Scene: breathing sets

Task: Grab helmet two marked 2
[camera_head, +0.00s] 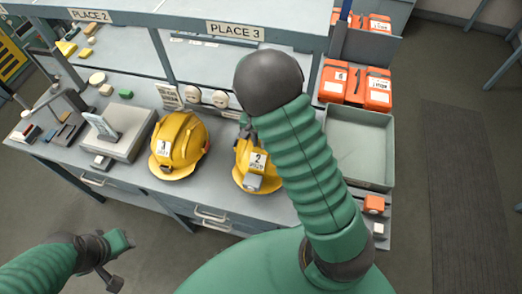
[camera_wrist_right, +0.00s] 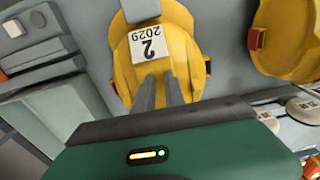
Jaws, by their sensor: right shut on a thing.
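The yellow helmet marked 2 (camera_head: 246,171) is on the grey bench under the PLACE 3 sign, partly hidden by my right arm. In the right wrist view the helmet (camera_wrist_right: 186,50) shows its white label with 2 and 2029, upside down. My right gripper (camera_wrist_right: 161,90) is shut on this helmet, its two fingers close together at the shell. In the head view this gripper is mostly behind my arm. My left gripper (camera_head: 122,258) is at the lower left, away from the bench; its opening is unclear.
A grey device (camera_head: 122,133) stands further left. Shelf posts rise behind the helmets.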

